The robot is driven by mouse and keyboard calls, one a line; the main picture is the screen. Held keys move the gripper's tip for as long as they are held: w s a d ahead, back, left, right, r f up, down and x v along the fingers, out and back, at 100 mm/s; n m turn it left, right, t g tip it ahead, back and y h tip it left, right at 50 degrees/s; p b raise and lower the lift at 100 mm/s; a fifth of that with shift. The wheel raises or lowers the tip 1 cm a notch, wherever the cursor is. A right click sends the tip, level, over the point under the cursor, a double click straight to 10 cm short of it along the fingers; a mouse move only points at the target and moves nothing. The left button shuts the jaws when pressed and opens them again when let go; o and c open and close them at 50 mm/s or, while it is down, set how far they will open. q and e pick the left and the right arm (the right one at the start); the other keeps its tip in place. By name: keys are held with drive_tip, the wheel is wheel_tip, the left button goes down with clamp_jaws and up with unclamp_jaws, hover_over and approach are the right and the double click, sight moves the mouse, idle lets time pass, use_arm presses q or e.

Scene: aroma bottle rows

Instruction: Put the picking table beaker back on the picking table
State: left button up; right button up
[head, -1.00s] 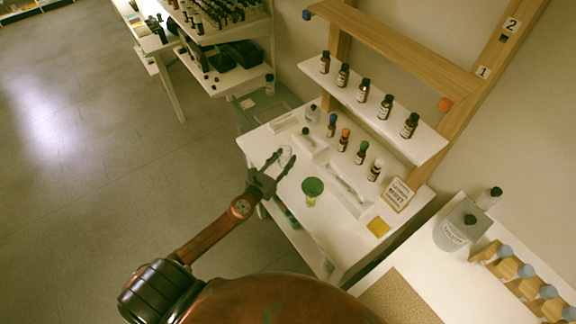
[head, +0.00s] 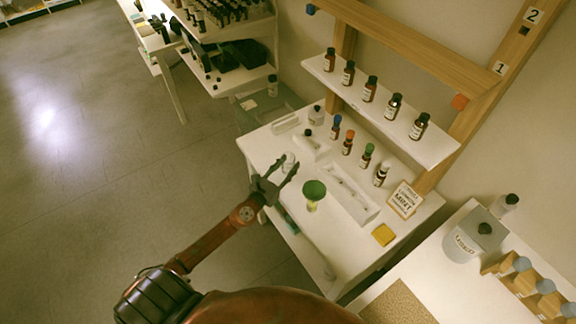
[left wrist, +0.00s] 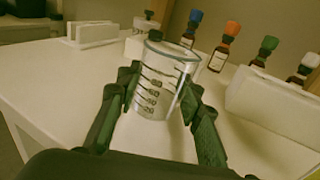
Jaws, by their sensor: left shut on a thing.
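A clear glass beaker with dark graduation marks (left wrist: 160,84) stands upright between the fingers of my left gripper (left wrist: 158,100) in the left wrist view. In the head view the beaker (head: 289,160) is small and pale at the tips of my left gripper (head: 280,172). The gripper is shut on it, over the left part of the white picking table (head: 262,148). The beaker's base is at or very near the tabletop; I cannot tell whether it touches. My right gripper is not in view.
A green funnel-like vessel (head: 314,190) stands just right of the gripper. Several capped bottles (head: 348,142) line the table behind, with a long white tray (head: 350,192) in front of them. A yellow block (head: 383,235) and a sign (head: 405,200) are at the right. Bottles stand on the shelf (head: 376,105) above.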

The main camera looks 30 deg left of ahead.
use_arm(q)
drive_tip(key=o, duration=1.1)
drive_tip(key=shift+f, duration=0.1)
drive_tip(key=shift+r, duration=0.2)
drive_tip(key=shift+s+r+b, duration=0.15)
drive_tip(key=shift+s+b, duration=0.35)
drive_tip(key=shift+s, duration=2.5)
drive_tip(key=shift+s+r+b, duration=0.15)
drive_tip(key=shift+s+b, duration=0.3)
drive_tip(key=shift+s, duration=2.55)
